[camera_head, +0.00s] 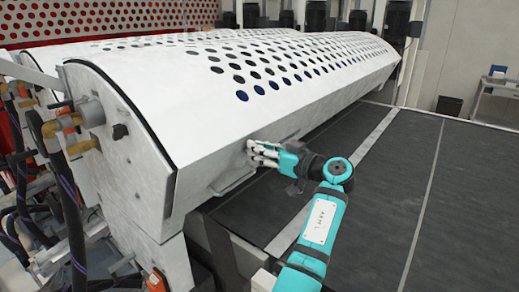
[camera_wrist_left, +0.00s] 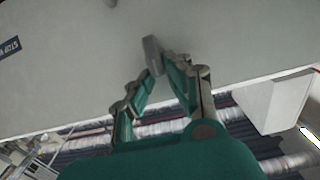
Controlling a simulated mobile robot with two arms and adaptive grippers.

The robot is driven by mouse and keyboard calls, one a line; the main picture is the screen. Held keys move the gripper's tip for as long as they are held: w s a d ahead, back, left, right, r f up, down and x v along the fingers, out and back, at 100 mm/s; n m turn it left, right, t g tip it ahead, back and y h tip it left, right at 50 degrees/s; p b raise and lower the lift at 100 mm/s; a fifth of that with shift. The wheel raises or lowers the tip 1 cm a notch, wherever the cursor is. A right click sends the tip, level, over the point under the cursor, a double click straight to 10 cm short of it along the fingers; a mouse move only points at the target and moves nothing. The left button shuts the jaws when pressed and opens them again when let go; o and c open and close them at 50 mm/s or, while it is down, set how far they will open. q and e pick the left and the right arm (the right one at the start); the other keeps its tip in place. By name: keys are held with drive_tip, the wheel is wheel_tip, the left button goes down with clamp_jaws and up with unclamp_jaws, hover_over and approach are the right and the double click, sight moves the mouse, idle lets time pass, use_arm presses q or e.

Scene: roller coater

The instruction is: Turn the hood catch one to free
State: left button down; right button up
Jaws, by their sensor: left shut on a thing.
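The white hood (camera_head: 215,130) with rows of round holes spans the head view. My left gripper (camera_head: 253,152) reaches its lower front face, near the left end. In the left wrist view, a small grey hood catch (camera_wrist_left: 152,55) stands out from the plain hood face (camera_wrist_left: 85,60). The fingers of my left gripper (camera_wrist_left: 150,78) are closed at the catch, with the right finger against it. In the head view the fingers hide the catch. The catch's exact angle is hard to tell. My right gripper is not in view.
A dark flat deck (camera_head: 400,200) lies right of the hood. Hoses and orange-handled fittings (camera_head: 75,135) crowd the hood's left end. A white angled bracket (camera_wrist_left: 275,100) sticks out right of the fingers in the wrist view. A dark label (camera_wrist_left: 9,47) is on the hood.

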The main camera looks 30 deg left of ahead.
use_arm(q)
drive_tip(key=shift+w+a+f+m+g+y+b, duration=0.15)
drive_tip(key=shift+w+f+m+g+y+b, duration=0.3)
drive_tip(key=shift+m+g+b, duration=1.6)
drive_tip(key=shift+w+a+f+m+g+y+b, duration=0.15)
drive_tip(key=shift+w+f+m+g+y+b, duration=0.55)
drive_tip(key=shift+m+b, duration=1.6)
drive_tip(key=shift+w+a+f+m+g+y+b, duration=0.2)
drive_tip(key=shift+m+g+b, duration=1.25)
drive_tip(key=shift+b, duration=1.6)
drive_tip(key=shift+r, duration=0.1)
